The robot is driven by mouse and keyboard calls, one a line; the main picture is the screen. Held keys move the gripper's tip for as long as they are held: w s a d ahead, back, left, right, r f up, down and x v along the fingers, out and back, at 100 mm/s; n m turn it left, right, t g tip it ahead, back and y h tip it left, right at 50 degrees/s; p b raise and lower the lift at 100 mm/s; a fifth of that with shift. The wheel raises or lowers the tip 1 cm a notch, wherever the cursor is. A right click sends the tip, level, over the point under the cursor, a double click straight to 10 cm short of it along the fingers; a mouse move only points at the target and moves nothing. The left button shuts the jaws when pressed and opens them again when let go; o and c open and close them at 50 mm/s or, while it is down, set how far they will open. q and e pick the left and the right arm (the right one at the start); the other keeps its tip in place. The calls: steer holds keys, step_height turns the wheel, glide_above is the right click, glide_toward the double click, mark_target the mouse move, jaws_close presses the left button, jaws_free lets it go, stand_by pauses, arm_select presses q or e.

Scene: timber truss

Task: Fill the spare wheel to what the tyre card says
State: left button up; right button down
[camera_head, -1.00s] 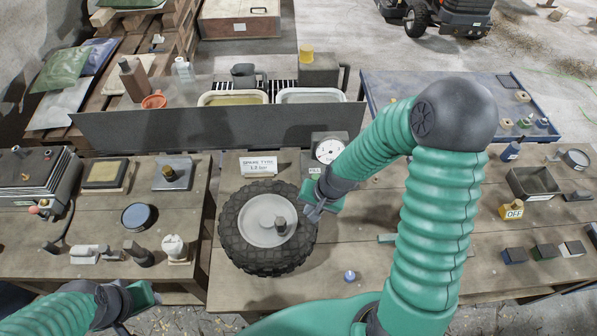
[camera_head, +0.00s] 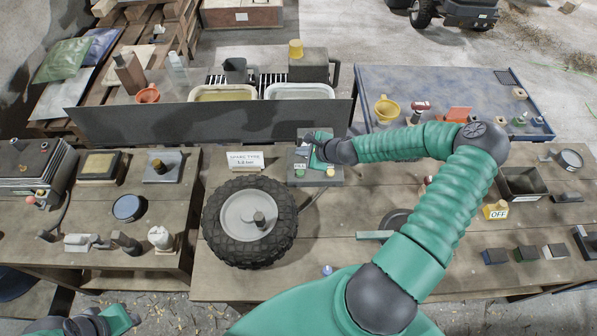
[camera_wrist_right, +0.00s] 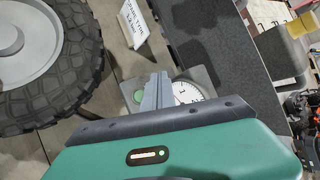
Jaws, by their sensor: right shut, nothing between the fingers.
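The spare wheel (camera_head: 283,222), a black knobbly tyre with a grey hub, lies flat on the bench. The tyre card (camera_head: 245,160) stands behind it; it seems to read 1.2 bar, but the digits are blurred. The grey inflator box (camera_head: 322,180) has a FILL label and a green button (camera_head: 300,173). My right gripper (camera_head: 308,150) is shut and empty over this box, hiding its dial. In the right wrist view the fingers (camera_wrist_right: 155,92) lie between the green button (camera_wrist_right: 138,96) and the partly covered white gauge (camera_wrist_right: 188,93); contact is unclear. My left gripper (camera_head: 132,320) is at the bottom left, partly cut off.
A dark upright panel (camera_head: 200,127) stands behind the bench, with two trays beyond. An OFF block (camera_head: 496,210), an open dark box (camera_head: 522,184) and several small blocks sit on the right.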

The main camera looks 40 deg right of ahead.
mark_target(302, 174)
step_height(302, 174, down, 8)
steer(key=b, duration=0.7)
steer(key=shift+f, duration=0.35)
steer(key=shift+s+d, duration=0.1)
stand_by(1.2)
steer(key=shift+f+b, duration=0.35)
steer(key=shift+f, duration=0.05)
